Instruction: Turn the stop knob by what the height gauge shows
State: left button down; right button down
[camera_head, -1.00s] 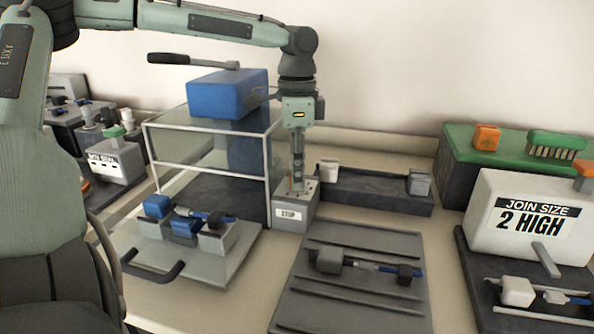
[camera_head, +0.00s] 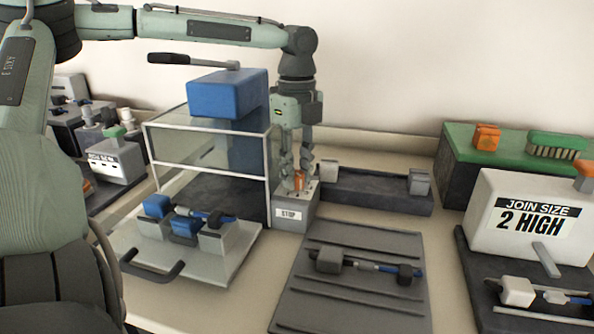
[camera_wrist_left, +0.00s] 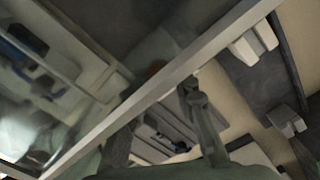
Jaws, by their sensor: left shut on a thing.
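The grey stop box (camera_head: 290,215), labelled STOP, stands at the front right corner of the clear-sided press (camera_head: 209,135). Its orange stop knob (camera_head: 299,182) shows between the fingers of my left gripper (camera_head: 297,178). That gripper points down from above and is shut on the knob. The white gauge block (camera_head: 485,240) at the right reads "JOIN SIZE 2 HIGH", and a grey lever sticks out below the text. In the left wrist view, the gripper fingers (camera_wrist_left: 160,120) show beside the press frame (camera_wrist_left: 165,85); the knob is not clear there. My right gripper is out of view.
A blue block (camera_head: 228,95) with a lever tops the press. A grey tray (camera_head: 205,262) holds blue and grey parts in front. A ridged dark mat (camera_head: 350,300) and a dark rail (camera_head: 370,190) lie right of the stop box. A green-topped box (camera_head: 510,150) stands back right.

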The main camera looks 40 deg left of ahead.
pick_arm(q)
jog(key=m, duration=0.4)
jog(key=shift+m, duration=0.4)
dwell(0.4)
jog(key=c, duration=1.2)
grip_release()
